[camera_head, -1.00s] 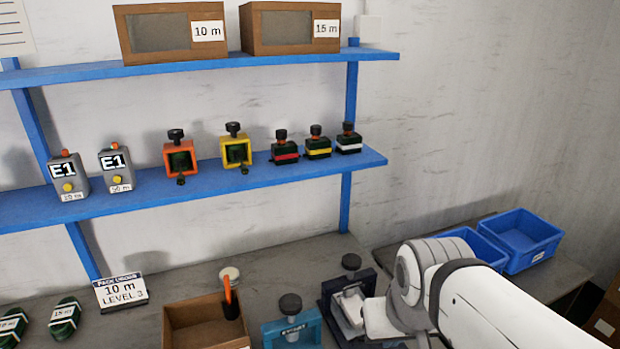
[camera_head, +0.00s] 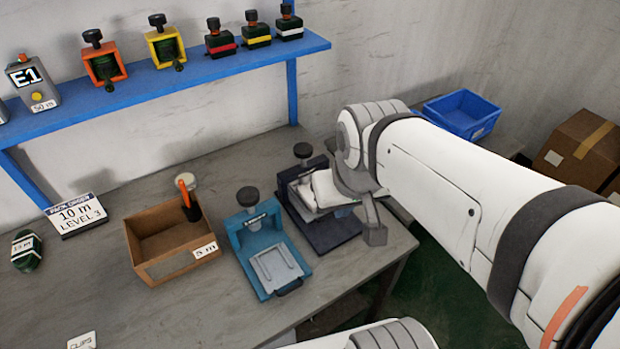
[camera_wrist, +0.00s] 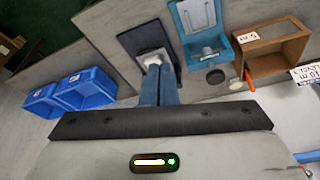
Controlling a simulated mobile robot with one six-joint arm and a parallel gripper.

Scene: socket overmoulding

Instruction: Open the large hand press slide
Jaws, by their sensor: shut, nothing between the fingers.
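Two hand presses stand on the grey bench: a dark navy press (camera_head: 335,232) at the right edge and a light blue press (camera_head: 247,238) to its left. Both have a black knob on top. The blue press shows a pale grey slide plate (camera_head: 277,267) at its front. In the wrist view the dark press (camera_wrist: 133,42) lies straight ahead of my gripper (camera_wrist: 158,70), with a pale part (camera_wrist: 152,58) at the fingertips. The fingers are shut and empty; I cannot tell whether they touch it. In the head view my arm hides part of the dark press.
A brown box (camera_head: 165,262) with an orange-handled tool stands left of the blue press. A label sign (camera_head: 75,215) is further left. Blue bins (camera_head: 462,112) and a cardboard box (camera_head: 583,143) are at the right. A blue shelf (camera_head: 190,77) hangs above. The front bench is mostly clear.

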